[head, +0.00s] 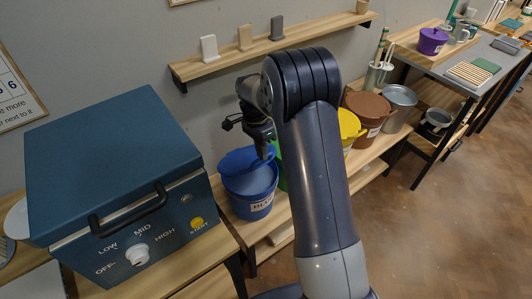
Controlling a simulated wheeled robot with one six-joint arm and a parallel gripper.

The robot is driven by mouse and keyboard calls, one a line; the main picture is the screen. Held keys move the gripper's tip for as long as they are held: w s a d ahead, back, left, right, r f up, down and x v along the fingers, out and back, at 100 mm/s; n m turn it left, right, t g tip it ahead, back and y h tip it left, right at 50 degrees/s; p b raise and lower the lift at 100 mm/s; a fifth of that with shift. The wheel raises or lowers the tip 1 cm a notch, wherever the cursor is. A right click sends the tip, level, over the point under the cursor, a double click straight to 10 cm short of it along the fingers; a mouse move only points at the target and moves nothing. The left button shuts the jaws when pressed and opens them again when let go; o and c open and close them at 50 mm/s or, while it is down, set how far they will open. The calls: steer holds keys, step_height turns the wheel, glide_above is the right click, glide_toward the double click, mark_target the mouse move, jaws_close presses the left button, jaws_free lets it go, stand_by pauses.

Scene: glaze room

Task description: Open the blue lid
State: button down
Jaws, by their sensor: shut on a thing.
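The bucket stands on a low wooden shelf to the right of the kiln-like box. My gripper (264,155) points down at the right side of the lid and is shut on it. My arm hides part of the lid's right side and the fingertips are small.
A dark blue box (112,150) with a black handle and dial stands at left. Behind my arm are a green bucket (280,172), a yellow one (349,127), a brown one (368,108) and a metal pot (399,105). A wall shelf (225,60) hangs above.

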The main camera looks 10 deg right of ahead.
steer(key=w+a+r+p, duration=0.5)
steer(key=w+r+p, duration=0.2)
steer(key=w, duration=0.4)
steer(key=shift+w+r+p, duration=0.15)
steer(key=shift+p, duration=0.75)
steer(key=c, duration=1.9)
jaws_free()
steer(key=shift+o, duration=0.9)
steer(key=shift+w+f, duration=0.2)
steer(key=shift+w, duration=0.05)
steer(key=shift+o, duration=1.2)
steer(key=shift+r, duration=0.35)
